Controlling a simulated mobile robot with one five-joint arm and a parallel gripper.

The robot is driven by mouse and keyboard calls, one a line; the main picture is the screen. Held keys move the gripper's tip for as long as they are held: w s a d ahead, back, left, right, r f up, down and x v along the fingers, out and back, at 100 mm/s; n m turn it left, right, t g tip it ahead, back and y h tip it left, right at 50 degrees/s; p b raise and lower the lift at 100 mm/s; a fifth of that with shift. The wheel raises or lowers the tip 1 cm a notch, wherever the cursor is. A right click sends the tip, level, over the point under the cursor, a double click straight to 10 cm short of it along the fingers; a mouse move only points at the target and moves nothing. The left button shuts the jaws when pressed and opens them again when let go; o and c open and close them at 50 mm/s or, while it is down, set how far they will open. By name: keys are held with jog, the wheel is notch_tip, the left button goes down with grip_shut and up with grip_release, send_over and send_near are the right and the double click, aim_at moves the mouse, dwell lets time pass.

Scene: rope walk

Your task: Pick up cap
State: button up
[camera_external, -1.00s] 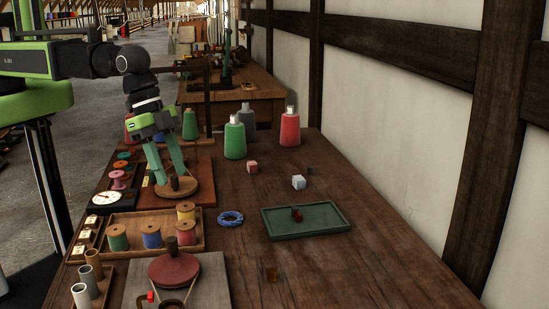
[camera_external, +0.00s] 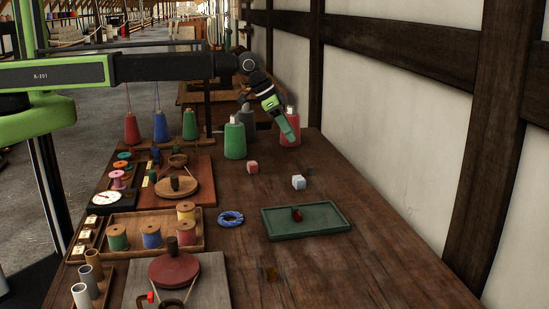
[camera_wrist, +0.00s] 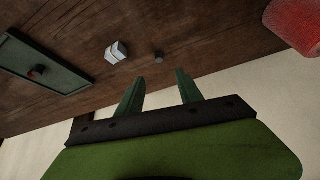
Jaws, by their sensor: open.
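A small dark grey round piece (camera_wrist: 158,57), which looks like the cap, lies on the wooden bench in the wrist view, right of a white cube (camera_wrist: 116,53). My gripper (camera_wrist: 160,77) is open, with its two green fingers apart and nothing between them. The dark piece appears just beyond the fingertips, roughly in line with the gap. In the external view my gripper (camera_external: 291,136) hangs above the far right of the bench, in front of the red cone spool (camera_external: 287,118). I cannot tell its height over the bench.
A green tray (camera_external: 285,236) holds a small red-and-dark object (camera_external: 297,215). The white cube (camera_external: 298,182), a pink cube (camera_external: 253,167) and a green cone spool (camera_external: 235,140) stand nearby. A blue ring (camera_external: 230,219) lies left of the tray. The wall borders the bench on the right.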

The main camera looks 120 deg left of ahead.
aim_at(310, 167)
jog(key=b+x, duration=1)
jog(key=x, duration=0.3)
jog(key=shift+w+d+f, duration=0.1)
jog(key=shift+f, duration=0.1)
jog(key=shift+r, duration=0.2)
grip_shut()
